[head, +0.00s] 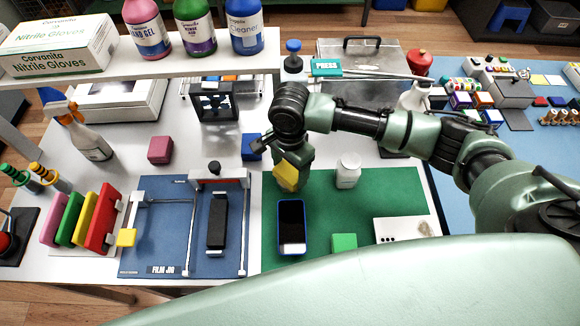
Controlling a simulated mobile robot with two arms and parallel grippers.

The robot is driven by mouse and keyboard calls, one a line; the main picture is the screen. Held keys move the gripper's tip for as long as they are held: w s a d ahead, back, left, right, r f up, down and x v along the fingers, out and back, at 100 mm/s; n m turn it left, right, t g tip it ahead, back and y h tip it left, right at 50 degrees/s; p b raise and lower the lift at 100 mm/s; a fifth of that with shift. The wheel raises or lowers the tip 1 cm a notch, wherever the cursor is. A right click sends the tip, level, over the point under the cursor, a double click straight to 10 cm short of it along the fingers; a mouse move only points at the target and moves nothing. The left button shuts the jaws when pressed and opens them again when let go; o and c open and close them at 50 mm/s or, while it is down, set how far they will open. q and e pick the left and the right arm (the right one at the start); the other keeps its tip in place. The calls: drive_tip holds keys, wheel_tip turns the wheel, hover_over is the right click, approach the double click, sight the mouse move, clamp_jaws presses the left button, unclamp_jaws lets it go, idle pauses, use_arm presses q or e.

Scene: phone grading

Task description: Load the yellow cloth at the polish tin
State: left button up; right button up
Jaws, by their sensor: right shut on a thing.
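My right gripper (284,158) reaches in from the right and points down over the back left part of the green mat (400,190). It is shut on the yellow cloth (285,178), which hangs below the fingers above the mat. I cannot pick out the polish tin for certain; my right arm and gripper cover part of the area behind the mat. My left gripper is not in view.
A phone (291,226) lies on the mat, with a green block (344,242) and a white plate (402,229) nearby. A white bottle (348,171) stands right of the gripper, and a blue block (251,147) left. The film jig (165,240) lies left of the mat.

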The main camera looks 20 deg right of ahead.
sight(290, 170)
drive_tip(key=shift+s+f+p, duration=0.1)
drive_tip(key=shift+f+p, duration=0.1)
drive_tip(key=shift+p, duration=0.45)
idle(1.9)
wheel_tip(290, 170, up, 7)
drive_tip(key=p, duration=0.9)
drive_tip(key=shift+r+p, duration=0.2)
drive_tip(key=shift+p, duration=0.2)
drive_tip(key=shift+f, duration=0.1)
idle(0.5)
